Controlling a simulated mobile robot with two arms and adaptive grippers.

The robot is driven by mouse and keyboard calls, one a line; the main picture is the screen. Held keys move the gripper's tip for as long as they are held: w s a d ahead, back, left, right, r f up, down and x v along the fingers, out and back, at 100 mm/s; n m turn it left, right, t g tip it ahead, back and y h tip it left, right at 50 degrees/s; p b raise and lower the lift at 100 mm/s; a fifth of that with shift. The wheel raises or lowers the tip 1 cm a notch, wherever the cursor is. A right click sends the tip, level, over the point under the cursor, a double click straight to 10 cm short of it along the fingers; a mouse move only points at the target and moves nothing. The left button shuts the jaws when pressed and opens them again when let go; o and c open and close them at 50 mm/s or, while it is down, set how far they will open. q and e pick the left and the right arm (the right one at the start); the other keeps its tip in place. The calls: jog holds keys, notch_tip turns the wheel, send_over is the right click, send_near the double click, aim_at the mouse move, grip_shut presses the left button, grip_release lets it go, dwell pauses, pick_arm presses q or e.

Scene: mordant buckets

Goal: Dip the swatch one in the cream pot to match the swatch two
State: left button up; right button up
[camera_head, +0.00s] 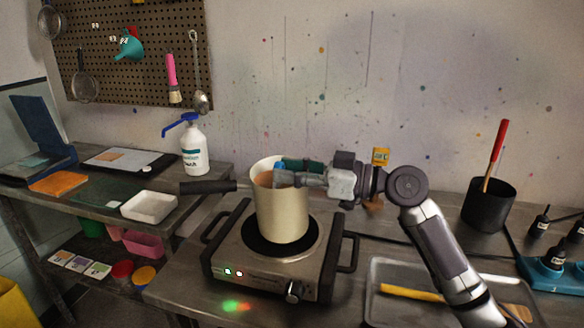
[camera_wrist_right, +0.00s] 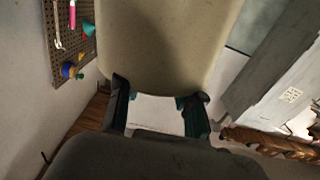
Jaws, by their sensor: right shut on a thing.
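The cream pot (camera_head: 282,215) stands upright on the hot plate, with orange showing inside its mouth; I cannot tell whether this is liquid or cloth. My right gripper (camera_head: 288,173) reaches in from the right, its fingers over the pot's mouth. In the right wrist view the gripper (camera_wrist_right: 157,103) is shut with a gap between its fingers, close to the pot's cream wall (camera_wrist_right: 170,45). What it holds, likely swatch one, is mostly hidden. A small orange swatch (camera_head: 110,156) lies on a board at the left, possibly swatch two. My left gripper is out of view.
The hot plate (camera_head: 262,277) has side handles. A white tray (camera_head: 149,205), pump bottle (camera_head: 194,148) and orange cloth (camera_head: 59,183) are on the left table. A metal tray (camera_head: 400,312) and black pot (camera_head: 488,207) are at right.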

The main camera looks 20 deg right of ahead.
notch_tip(320, 180, up, 8)
jog(key=w+p, duration=0.2)
jog(key=p, duration=0.4)
jog(key=shift+d+f+g, duration=0.15)
jog(key=shift+d+g, duration=0.05)
jog(key=shift+g, duration=0.1)
jog(key=shift+w, duration=0.1)
dwell(1.5)
dwell(1.3)
